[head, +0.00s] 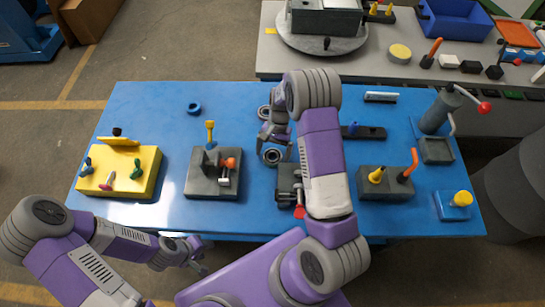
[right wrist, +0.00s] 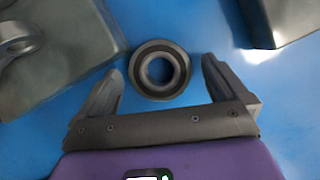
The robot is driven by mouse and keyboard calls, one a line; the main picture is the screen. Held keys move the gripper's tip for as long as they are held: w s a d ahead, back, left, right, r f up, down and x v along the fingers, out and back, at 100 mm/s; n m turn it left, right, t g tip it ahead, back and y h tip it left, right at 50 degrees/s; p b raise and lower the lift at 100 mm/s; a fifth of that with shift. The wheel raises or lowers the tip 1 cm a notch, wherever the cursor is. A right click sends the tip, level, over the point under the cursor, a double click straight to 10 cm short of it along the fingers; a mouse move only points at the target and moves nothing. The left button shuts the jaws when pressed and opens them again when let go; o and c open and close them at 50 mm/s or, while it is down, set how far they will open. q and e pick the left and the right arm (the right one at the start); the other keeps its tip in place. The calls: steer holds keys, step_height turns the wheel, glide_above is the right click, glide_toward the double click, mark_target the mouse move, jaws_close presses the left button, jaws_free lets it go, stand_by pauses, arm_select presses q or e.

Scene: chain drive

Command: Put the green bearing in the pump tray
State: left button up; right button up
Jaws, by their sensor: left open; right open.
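A dark grey ring bearing (right wrist: 139,72) lies flat on the blue table between the fingertips of my right gripper (right wrist: 162,75). The fingers are open, with a gap on each side of it. In the head view the bearing (head: 272,163) shows just below my right gripper (head: 271,142). I see no clear green on it. A second ring (head: 264,112) lies behind, partly hidden by the gripper. A small grey tray (head: 437,151) sits at the right, below the grey pump cylinder (head: 438,112) with a red-knobbed lever. My left gripper (head: 200,257) is open and empty at the table's front edge.
A blue ring (head: 193,108) lies at the back left. A yellow block (head: 120,180) and a grey fixture (head: 213,182) stand on the left. Another grey fixture (head: 289,180) is close by the right gripper. A grey block with pegs (head: 386,185) stands before the tray.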

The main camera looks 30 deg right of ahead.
steer(key=shift+c, duration=0.3)
steer(key=c, duration=1.4)
